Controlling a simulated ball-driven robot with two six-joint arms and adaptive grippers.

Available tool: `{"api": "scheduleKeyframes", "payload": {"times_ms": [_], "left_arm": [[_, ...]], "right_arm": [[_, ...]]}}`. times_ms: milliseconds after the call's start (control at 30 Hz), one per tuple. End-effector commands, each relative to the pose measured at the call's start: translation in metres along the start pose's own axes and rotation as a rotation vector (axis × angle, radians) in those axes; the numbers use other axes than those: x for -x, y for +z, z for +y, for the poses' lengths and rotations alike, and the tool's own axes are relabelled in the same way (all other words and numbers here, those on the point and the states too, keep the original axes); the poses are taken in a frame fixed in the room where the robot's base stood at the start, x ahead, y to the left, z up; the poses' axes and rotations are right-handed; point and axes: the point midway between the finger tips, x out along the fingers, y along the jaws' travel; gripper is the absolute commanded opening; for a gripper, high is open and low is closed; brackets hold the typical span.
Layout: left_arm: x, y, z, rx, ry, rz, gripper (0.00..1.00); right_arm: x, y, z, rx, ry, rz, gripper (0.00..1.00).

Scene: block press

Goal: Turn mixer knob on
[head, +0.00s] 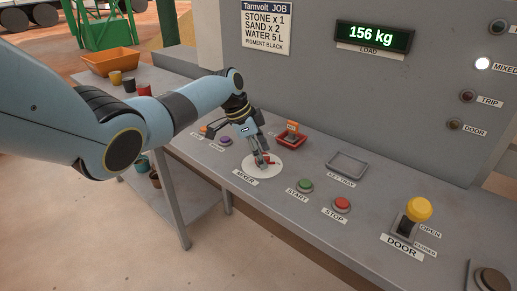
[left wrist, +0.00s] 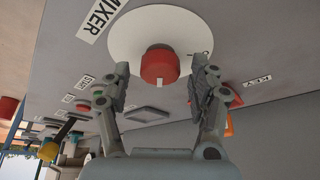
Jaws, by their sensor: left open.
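The mixer knob (left wrist: 159,66) is red with a pale pointer mark and sits in the middle of a round white plate (left wrist: 121,40). In the head view the plate (head: 254,174) lies on the grey console above the MIXER label (head: 245,177). My left gripper (head: 261,161) comes down over the knob and partly hides it. In the left wrist view my left gripper (left wrist: 160,85) is open, with one finger on each side of the knob and a gap visible at both sides. My right gripper is not in view.
Green start button (head: 305,185), red stop button (head: 342,204) and yellow-topped door lever (head: 418,209) stand to the right. The load display (head: 373,36) reads 156 kg.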

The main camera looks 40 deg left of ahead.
Motion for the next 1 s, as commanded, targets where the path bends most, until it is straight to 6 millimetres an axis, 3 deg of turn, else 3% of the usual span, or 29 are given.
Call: {"api": "scheduleKeyframes", "payload": {"times_ms": [167,400,600,1000], "left_arm": [[0.019,0.001,-0.002,0.000,-0.004,0.001,0.61],[0.073,0.001,-0.002,-0.002,-0.006,-0.001,0.61],[0.107,0.001,-0.001,-0.001,-0.002,-0.002,0.61],[0.119,0.000,0.000,0.000,0.000,-0.001,0.61]], "right_arm": [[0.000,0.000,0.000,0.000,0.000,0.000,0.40],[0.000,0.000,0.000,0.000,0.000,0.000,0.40],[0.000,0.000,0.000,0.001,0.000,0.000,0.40],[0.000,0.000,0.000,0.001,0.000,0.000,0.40]]}}
